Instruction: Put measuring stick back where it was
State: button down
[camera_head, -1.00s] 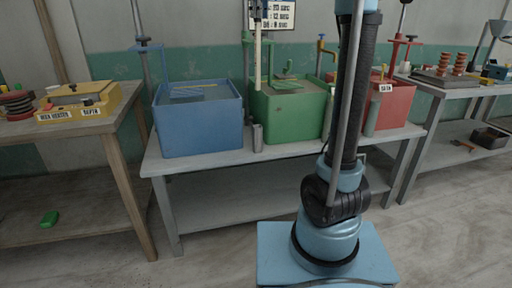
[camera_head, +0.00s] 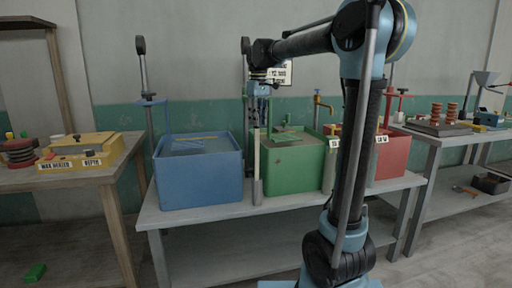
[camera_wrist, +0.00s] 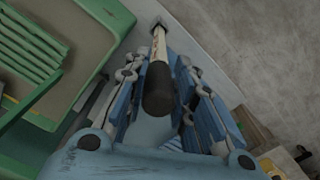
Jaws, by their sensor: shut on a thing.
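The measuring stick (camera_head: 256,155) is a thin pale rod, upright in front of the gap between the blue and green bins. My gripper (camera_head: 259,108) is above the bins and shut on the stick's upper part. In the wrist view the stick's black end (camera_wrist: 158,92) lies between my gripper's blue fingers (camera_wrist: 160,72), and its pale shaft runs away from me. A grey upright holder (camera_head: 257,193) stands at the table's front edge, directly below the stick. The stick's lower end meets the holder's mouth; how deep it sits inside is hidden.
The blue bin (camera_head: 202,180) stands left and the green bin (camera_head: 293,170) right of the stick, both close. A red bin (camera_head: 392,168) stands farther right on the same grey table (camera_head: 210,214).

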aim_at(258, 140)
jog(key=shift+f, duration=4.75)
jog(key=c, duration=1.3)
grip_release()
jog(key=shift+c, duration=0.2)
notch_tip(258, 140, up, 12)
jog(key=shift+r, duration=0.1)
